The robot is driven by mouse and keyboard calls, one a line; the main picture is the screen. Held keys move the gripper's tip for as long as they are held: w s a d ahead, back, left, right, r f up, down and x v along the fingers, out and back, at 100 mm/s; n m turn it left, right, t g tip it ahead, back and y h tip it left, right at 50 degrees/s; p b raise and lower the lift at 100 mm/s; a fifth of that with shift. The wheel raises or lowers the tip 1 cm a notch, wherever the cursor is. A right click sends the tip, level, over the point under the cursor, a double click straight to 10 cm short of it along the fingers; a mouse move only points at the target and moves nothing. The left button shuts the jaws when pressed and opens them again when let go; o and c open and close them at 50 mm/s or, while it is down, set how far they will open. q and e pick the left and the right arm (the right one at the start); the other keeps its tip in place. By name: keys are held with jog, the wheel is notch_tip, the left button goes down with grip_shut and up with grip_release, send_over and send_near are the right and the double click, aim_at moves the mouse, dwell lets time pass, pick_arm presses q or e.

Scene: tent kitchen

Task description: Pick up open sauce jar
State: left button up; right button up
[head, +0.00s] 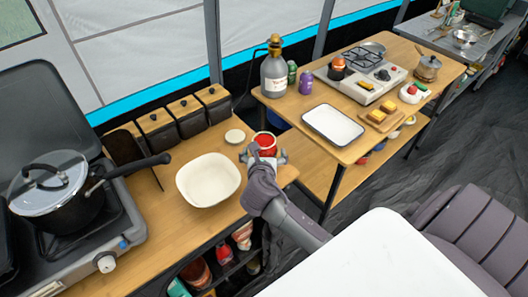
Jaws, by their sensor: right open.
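The open sauce jar (265,144) holds red sauce and stands near the right end of the left wooden counter. My right gripper (263,157) is open at the jar, with a finger on each side of it. The gripper hides the lower front of the jar, and I cannot tell whether the fingers touch it. A pale round lid (235,136) lies on the counter just left of the jar. My left gripper does not show.
A white square bowl (208,180) sits close on the left. A pot (60,190) stands on the stove, its handle pointing right. Black canisters (187,116) line the back. A second table with a white tray (333,124) and a burner (362,75) is on the right.

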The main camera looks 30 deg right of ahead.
aim_at(264, 147)
jog(key=shift+r, duration=0.15)
jog(key=c, duration=1.8)
jog(key=shift+o, duration=0.2)
jog(key=shift+r, duration=0.1)
jog(key=shift+r, duration=2)
jog(key=s+d+r, duration=0.6)
jog(key=s+d, duration=0.1)
jog(key=d, duration=0.1)
jog(key=shift+s+d+r, duration=0.25)
jog(key=shift+s+r, duration=0.1)
jog(key=shift+s, duration=0.05)
